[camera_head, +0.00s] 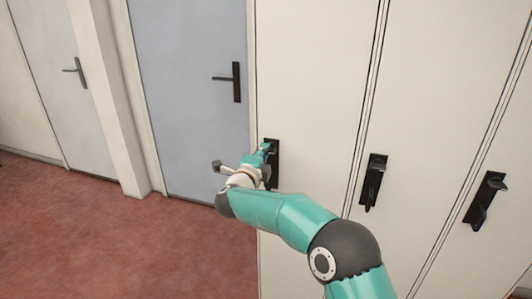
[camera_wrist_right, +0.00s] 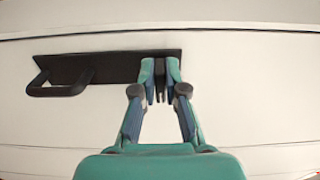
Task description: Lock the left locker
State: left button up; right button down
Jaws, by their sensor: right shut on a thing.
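The left locker (camera_head: 312,70) is a tall off-white door, and it looks closed. Its black lock plate (camera_head: 274,178) is partly hidden behind my right gripper (camera_head: 266,149). In the right wrist view the plate (camera_wrist_right: 115,66) lies across the picture, with a black handle loop (camera_wrist_right: 58,91) at its left end. My right gripper (camera_wrist_right: 160,70) is at the plate's other end, shut on a small black lock knob (camera_wrist_right: 160,82) between its fingertips. The handle loop is clear of the fingers. My left gripper is not in view.
A middle locker with a black handle (camera_head: 373,181) and a right locker with a black handle (camera_head: 485,200) stand to the right. A grey-blue door (camera_head: 190,120) with a lever handle is left of the lockers. The red floor (camera_head: 120,240) is clear.

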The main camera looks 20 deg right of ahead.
jog(key=shift+a+f, duration=0.1)
jog(key=shift+f, duration=0.15)
jog(key=c, duration=1.2)
grip_release()
jog(key=shift+r, duration=0.1)
jog(key=v, duration=1.2)
jog(key=shift+w, duration=0.1)
